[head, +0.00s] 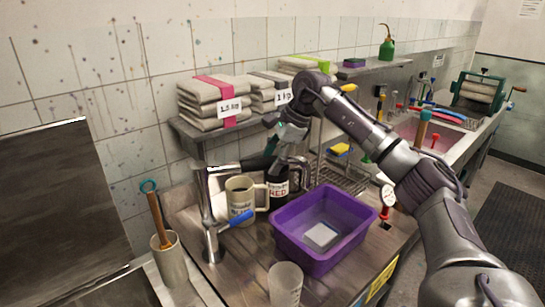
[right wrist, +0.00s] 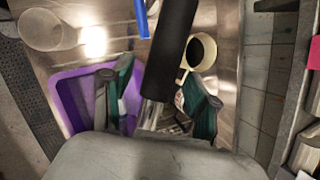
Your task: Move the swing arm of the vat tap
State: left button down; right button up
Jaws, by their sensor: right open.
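The vat tap (head: 210,215) stands at the left of the steel bench, a chrome column with a blue lever (head: 236,219). Its swing arm (head: 222,169) reaches right from the column top, with a black sleeve (head: 257,161) towards its end. My right gripper (head: 283,145) is at the sleeve's far end, above the bench. In the right wrist view the black sleeve (right wrist: 172,45) runs down between the open fingers of my right gripper (right wrist: 157,108). I cannot tell whether either finger touches it. The arm's tip is partly hidden. My left gripper is out of view.
A purple basin (head: 283,237) with a pale block inside stands right of the tap. A clear beaker (head: 285,283) stands in front.

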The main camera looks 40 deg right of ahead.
jog(key=shift+c, duration=0.4)
grip_shut()
jog(key=shift+s, duration=0.1)
